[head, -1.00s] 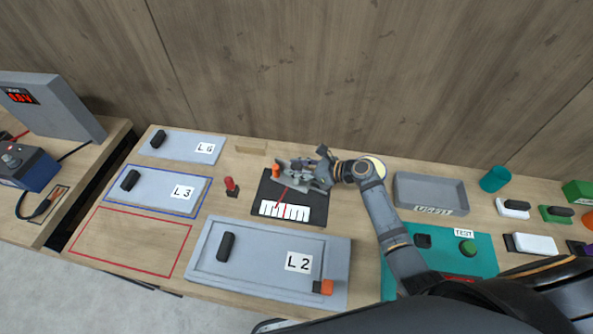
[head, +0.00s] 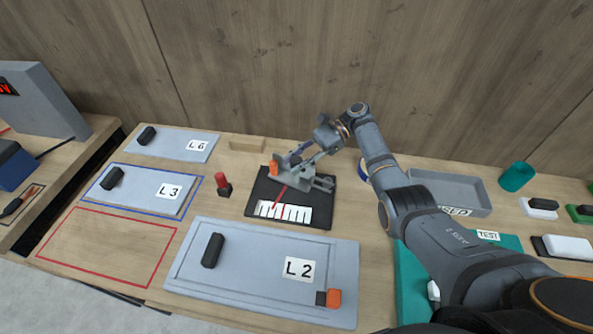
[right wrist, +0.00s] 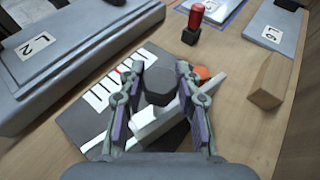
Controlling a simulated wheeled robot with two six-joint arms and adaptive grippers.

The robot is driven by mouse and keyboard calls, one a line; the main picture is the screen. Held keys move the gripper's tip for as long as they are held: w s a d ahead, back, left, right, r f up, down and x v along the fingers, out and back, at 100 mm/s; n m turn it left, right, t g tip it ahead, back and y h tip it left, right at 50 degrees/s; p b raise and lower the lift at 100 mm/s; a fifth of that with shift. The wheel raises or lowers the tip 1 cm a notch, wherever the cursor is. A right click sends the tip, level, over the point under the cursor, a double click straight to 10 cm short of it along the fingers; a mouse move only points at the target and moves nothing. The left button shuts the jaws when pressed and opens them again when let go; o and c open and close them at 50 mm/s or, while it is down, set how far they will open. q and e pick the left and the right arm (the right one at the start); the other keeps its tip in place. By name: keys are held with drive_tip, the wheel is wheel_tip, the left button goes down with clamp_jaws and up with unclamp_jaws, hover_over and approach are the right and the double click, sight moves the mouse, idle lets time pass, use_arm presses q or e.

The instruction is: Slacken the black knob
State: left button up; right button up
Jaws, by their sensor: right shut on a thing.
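The black knob (right wrist: 160,84) shows in the right wrist view as a dark, many-sided block between the two fingers of my right gripper (right wrist: 161,78). The fingers are shut on its sides. It belongs to a grey device on a black base plate (head: 326,208) with a white striped scale (head: 284,211), a red pointer and an orange part (head: 273,168). In the head view my right gripper (head: 294,162) is over this device and hides most of the knob. My left gripper is not in view.
A grey L2 panel (head: 255,302) with a black handle lies in front of the device. L3 (head: 147,190) and L6 (head: 195,155) panels and a red-topped post (head: 222,185) stand left. A wooden block (head: 246,144) is behind. A grey tray (head: 440,190) is right.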

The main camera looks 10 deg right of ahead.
drive_tip(key=shift+w+f+n+g+h+b, duration=0.1)
drive_tip(key=shift+f+n+g+h+b, duration=0.15)
drive_tip(key=shift+n+g+b, duration=0.35)
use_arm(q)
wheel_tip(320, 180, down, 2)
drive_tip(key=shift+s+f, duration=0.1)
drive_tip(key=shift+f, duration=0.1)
use_arm(e)
drive_tip(key=shift+r+n+g+h, duration=0.1)
drive_tip(key=shift+n+g+h, duration=0.15)
drive_tip(key=shift+n+g, duration=0.05)
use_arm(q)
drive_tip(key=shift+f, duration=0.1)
use_arm(e)
drive_tip(key=shift+n+g, duration=0.3)
drive_tip(key=o, duration=1.2)
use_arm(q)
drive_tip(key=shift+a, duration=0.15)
